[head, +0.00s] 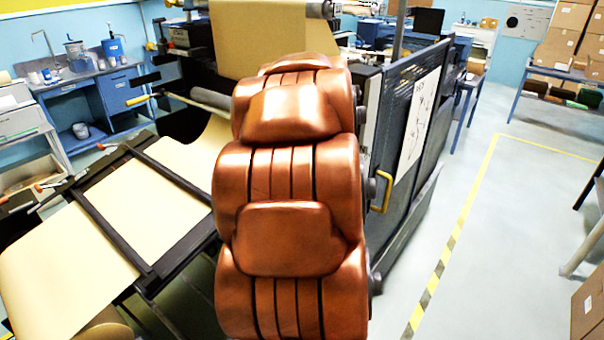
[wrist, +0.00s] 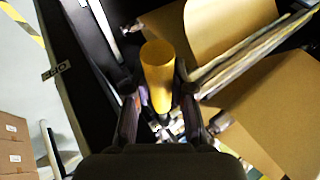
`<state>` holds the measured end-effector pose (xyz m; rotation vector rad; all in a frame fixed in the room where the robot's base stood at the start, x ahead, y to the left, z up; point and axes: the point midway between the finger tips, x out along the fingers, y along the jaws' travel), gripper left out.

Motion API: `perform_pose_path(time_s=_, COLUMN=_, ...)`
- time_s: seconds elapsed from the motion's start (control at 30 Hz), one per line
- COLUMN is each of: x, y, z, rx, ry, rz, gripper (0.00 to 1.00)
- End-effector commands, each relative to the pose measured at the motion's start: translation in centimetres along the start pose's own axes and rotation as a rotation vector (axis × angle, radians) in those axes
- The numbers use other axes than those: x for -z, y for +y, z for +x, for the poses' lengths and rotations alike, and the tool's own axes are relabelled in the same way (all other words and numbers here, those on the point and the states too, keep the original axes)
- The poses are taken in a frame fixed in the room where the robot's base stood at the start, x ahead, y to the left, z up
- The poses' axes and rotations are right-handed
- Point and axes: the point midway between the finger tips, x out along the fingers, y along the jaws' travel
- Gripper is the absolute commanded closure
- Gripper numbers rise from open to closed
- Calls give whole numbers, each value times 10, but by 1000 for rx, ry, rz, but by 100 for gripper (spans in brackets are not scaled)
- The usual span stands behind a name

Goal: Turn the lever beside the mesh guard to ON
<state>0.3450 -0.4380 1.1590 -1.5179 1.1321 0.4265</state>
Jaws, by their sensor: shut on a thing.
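In the wrist view a yellow cylindrical lever grip (wrist: 158,72) stands between the two dark fingers of my gripper (wrist: 159,95). The fingers are shut on it, one on each side. The lever's base and pivot are mostly hidden below the grip. In the head view my copper-coloured arm covers the middle, so my gripper and the lever are hidden there. The dark mesh guard (head: 412,105) stands just right of my arm, with a white sheet on it and a yellow handle (head: 382,191) at its near edge.
Kraft paper (head: 130,205) runs over a dark frame at left. A large kraft roll (head: 258,38) sits behind my arm. A small dark plate (wrist: 57,70) with unreadable marks shows in the wrist view. Clear floor (head: 500,230) with a yellow-striped line lies right; cartons (head: 590,305) stand at the right edge.

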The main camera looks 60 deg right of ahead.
Motion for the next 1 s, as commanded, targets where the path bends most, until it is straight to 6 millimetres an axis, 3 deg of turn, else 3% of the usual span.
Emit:
perform_pose_path(time_s=0.5, x=0, y=-5, z=-3, rx=4, ry=-7, rz=-1, gripper=100)
perform_pose_path(time_s=0.53, x=0, y=-5, z=-3, rx=4, ry=-6, rz=-1, gripper=75)
perform_pose_path(time_s=0.7, x=-1, y=-5, z=-2, rx=3, ry=-8, rz=-1, gripper=57)
perform_pose_path(time_s=0.77, x=-1, y=-4, z=-2, rx=3, ry=-9, rz=-1, gripper=51)
perform_pose_path(time_s=1.0, x=-2, y=-4, z=-2, rx=1, ry=-10, rz=-1, gripper=50)
